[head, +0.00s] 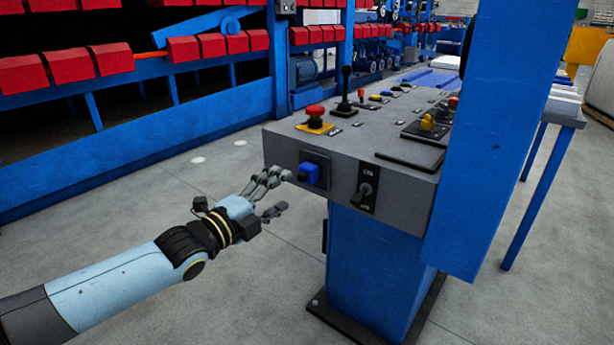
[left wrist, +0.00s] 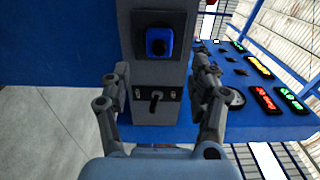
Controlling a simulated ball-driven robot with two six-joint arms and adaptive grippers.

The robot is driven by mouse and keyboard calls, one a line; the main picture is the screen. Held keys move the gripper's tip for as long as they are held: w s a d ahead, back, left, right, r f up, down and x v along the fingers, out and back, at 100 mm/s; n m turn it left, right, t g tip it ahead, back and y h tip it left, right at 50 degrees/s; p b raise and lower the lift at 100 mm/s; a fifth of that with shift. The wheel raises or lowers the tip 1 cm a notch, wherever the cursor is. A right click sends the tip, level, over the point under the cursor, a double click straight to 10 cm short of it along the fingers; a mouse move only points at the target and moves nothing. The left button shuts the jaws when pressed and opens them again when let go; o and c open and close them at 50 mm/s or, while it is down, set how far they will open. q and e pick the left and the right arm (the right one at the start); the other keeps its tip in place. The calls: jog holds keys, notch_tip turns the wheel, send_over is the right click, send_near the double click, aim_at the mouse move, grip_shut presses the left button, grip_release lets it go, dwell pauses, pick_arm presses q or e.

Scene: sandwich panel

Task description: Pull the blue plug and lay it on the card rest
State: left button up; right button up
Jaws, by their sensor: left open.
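The blue plug (head: 309,172) sits in a dark socket plate on the front face of the grey console (head: 285,150). In the left wrist view the plug (left wrist: 159,41) shows ahead, above the line between the fingertips. My left gripper (head: 284,192) is open and empty, just left of the plug and apart from it. In the left wrist view its fingers (left wrist: 161,72) stand wide to both sides. A flat dark plate (head: 410,154) on the console top may be the card rest. My right gripper is not in view.
A black rotary switch (head: 366,188) sits right of the plug. A red mushroom button (head: 315,112) and a black joystick (head: 345,85) rise from the console top. A blue post (head: 500,130) stands at the right. The floor on the left is clear.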

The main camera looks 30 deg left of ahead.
aim_at(299, 178)
pick_arm(q)
jog(key=w+b, duration=0.1)
jog(key=w, duration=0.1)
jog(key=w+b, duration=0.1)
jog(key=w, duration=0.2)
jog(key=w+b, duration=0.1)
jog(key=w, duration=0.1)
jog(key=shift+w+d+r, duration=0.1)
jog(key=shift+w+d, duration=0.15)
jog(key=shift+w, duration=0.1)
jog(key=shift+w+d+p, duration=0.1)
jog(key=shift+w+p, duration=0.2)
jog(key=shift+w, duration=0.25)
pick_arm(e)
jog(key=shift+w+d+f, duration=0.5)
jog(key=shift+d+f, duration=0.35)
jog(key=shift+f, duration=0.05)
pick_arm(q)
jog(key=shift+f, duration=0.2)
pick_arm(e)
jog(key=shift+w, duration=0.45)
